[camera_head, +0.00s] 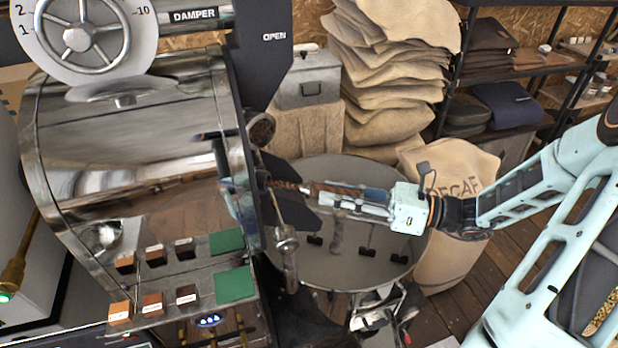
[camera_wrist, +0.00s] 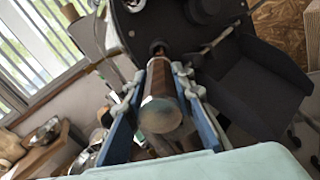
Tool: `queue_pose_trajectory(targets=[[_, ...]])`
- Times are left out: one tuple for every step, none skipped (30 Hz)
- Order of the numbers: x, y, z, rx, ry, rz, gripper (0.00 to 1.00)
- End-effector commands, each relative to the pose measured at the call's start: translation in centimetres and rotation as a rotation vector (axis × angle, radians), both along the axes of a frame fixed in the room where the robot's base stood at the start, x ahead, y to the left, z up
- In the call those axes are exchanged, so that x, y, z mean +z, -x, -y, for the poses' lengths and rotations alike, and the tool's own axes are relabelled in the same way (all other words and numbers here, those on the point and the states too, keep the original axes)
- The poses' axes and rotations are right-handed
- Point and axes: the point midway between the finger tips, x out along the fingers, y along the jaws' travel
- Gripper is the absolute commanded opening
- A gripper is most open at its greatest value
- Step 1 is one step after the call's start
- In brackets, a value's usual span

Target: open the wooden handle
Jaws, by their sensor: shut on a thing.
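The wooden handle (camera_wrist: 160,95) is a brown cylinder with a worn, rounded end. In the wrist view it lies between the two blue fingers of my gripper (camera_wrist: 168,72), pointing back toward the camera. Its far end meets the dark front of the roaster. In the head view my gripper (camera_head: 325,194) reaches in from the right and is shut on the handle. A brown stretch of the handle (camera_head: 288,185) shows between the fingers and the roaster (camera_head: 130,130). The fingers partly hide the rest of it.
A round metal cooling tray (camera_head: 345,263) lies below my gripper. A metal lever (camera_head: 287,250) hangs just left of it. A black plate marked OPEN (camera_head: 262,60) stands above. Stacked sacks (camera_head: 390,70) and a DECAF sack (camera_head: 455,240) stand behind and to the right.

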Motion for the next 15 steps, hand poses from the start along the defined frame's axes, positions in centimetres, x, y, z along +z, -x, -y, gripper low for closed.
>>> queue_pose_trajectory(targets=[[0.4,0.1,0.9,-0.004,-0.001,-0.001,0.0],[0.4,0.3,1.3,-0.003,-0.003,0.0,0.0],[0.3,0.4,1.7,-0.004,-0.002,0.001,0.0],[0.2,0.4,1.9,-0.003,-0.001,0.0,0.0],[0.2,0.5,2.0,-0.002,-0.001,0.0,0.0],[0.1,0.6,2.1,-0.002,-0.001,0.0,0.0],[0.1,0.6,2.1,-0.001,-0.002,0.0,0.0],[0.1,0.6,2.1,-0.001,-0.002,0.0,0.0],[0.1,0.6,2.1,-0.001,-0.001,0.001,0.0],[0.1,0.6,2.1,-0.001,-0.001,0.001,0.0],[0.1,0.6,2.1,-0.001,-0.001,0.001,0.0],[0.1,0.6,2.1,-0.002,-0.002,0.002,0.0],[0.1,0.6,2.1,-0.002,-0.002,0.002,0.0],[0.1,0.6,2.1,-0.002,-0.002,0.002,0.0],[0.1,0.5,2.0,-0.002,-0.002,0.002,0.27]])
